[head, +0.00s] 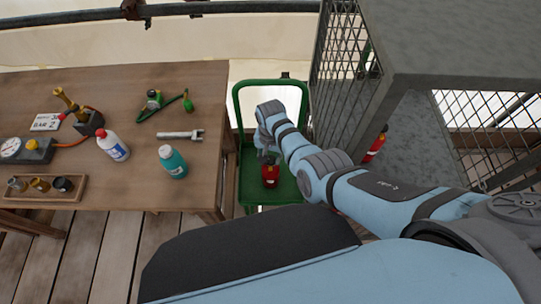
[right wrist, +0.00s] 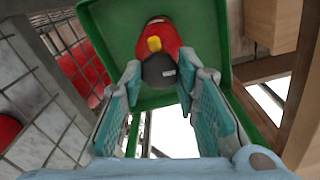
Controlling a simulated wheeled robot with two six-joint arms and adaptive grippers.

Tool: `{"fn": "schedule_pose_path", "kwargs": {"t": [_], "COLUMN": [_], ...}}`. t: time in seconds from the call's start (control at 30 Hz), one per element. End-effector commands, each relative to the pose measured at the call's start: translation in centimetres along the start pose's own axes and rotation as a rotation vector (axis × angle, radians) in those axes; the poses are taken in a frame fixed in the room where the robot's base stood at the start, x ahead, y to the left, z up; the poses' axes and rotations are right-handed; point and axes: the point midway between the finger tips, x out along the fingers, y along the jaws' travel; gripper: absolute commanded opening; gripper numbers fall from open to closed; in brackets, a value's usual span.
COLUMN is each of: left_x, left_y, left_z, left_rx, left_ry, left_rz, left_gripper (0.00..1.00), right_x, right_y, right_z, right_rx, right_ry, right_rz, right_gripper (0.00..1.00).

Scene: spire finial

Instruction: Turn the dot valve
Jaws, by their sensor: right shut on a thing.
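A small red cylinder (head: 270,172) stands on the green cart (head: 250,190) between the table and the metal cage. My right gripper (head: 266,148) reaches down over the cylinder from above. In the right wrist view its fingertips (right wrist: 161,73) lie on both sides of the dark valve top and are shut on it. No dot can be made out for certain. My left gripper is not in view.
The cage (head: 345,60) stands close to my right arm, with another red cylinder (head: 378,143) inside.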

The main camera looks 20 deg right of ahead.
Motion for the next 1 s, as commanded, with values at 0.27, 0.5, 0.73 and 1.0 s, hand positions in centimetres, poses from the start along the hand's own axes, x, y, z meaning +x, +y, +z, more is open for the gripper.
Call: {"fn": "schedule_pose_path", "kwargs": {"t": [0.27, 0.5, 0.73, 1.0], "left_x": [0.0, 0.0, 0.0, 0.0], "left_y": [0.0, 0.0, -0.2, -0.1], "left_z": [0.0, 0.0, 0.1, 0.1], "left_rx": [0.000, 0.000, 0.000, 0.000], "left_ry": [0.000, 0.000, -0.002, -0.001], "left_rz": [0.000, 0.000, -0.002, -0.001], "left_gripper": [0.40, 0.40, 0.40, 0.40], "right_x": [0.0, 0.0, -0.1, -4.6], "right_y": [0.1, 0.0, 0.0, -0.2], "right_z": [-0.1, 0.0, 0.0, -0.1], "right_rx": [0.000, 0.000, 0.000, 0.000], "right_ry": [0.002, 0.001, 0.001, 0.005], "right_rz": [0.001, 0.001, 0.000, -0.005], "right_gripper": [0.01, 0.49, 0.49, 0.49]}}
